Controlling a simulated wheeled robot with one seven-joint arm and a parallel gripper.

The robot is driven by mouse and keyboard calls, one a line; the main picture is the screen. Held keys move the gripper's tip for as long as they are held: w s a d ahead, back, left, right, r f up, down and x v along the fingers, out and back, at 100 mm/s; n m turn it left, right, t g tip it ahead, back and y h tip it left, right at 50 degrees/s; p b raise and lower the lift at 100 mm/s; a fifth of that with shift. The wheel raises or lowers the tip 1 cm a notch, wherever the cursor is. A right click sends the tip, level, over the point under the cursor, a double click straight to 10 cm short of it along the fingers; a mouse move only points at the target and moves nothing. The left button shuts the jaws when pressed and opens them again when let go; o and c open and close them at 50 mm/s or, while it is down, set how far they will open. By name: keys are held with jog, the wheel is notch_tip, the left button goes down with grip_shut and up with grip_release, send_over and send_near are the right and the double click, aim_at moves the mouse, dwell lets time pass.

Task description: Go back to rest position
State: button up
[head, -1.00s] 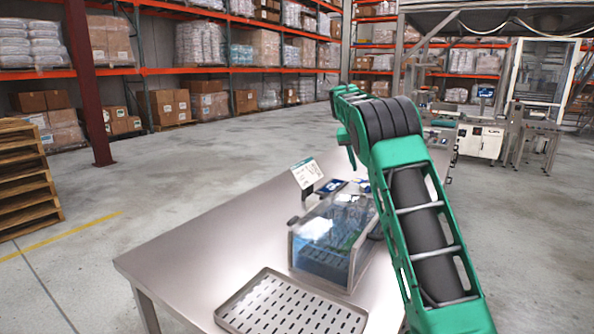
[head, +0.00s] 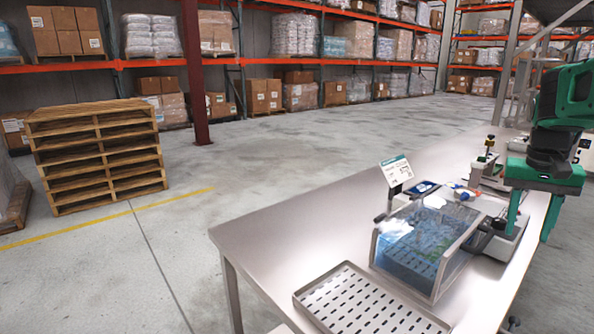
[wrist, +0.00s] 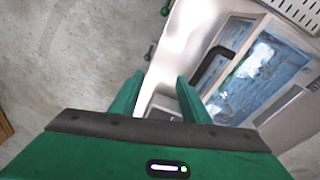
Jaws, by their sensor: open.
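My gripper (head: 533,207) is at the right of the head view, with its green fingers pointing down near the right end of the clear bin. The fingers are apart with nothing between them. In the wrist view my gripper (wrist: 158,90) also shows two spread green fingers, with the table edge and floor beyond them. The clear bin (head: 418,277) stands on the steel table (head: 290,228) and holds blue and green contents. It also shows at the right of the wrist view (wrist: 258,68), with a dark handle on its near side.
A slotted metal tray (head: 345,262) lies at the table's front. A sign (head: 396,170) and small items stand behind the bin, with a device (head: 490,172) further back. Stacked pallets (head: 95,155) stand on the floor at left. Open floor lies between table and shelves (head: 330,8).

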jog(key=s+a+f, duration=0.3)
jog(key=s, duration=0.4)
jog(key=s+a+f+y, duration=0.1)
jog(key=s+a+f, duration=0.3)
jog(key=s, duration=0.4)
jog(key=s+a+f+n, duration=0.1)
jog(key=s+a+f, duration=0.2)
jog(key=s, duration=0.5)
jog(key=shift+s+a+f+g+y, duration=0.2)
jog(key=shift+a+f+g+y, duration=0.15)
jog(key=shift+a, duration=0.2)
jog(key=shift+r, duration=0.1)
jog(key=shift+w+f, duration=0.25)
jog(key=shift+w, duration=0.4)
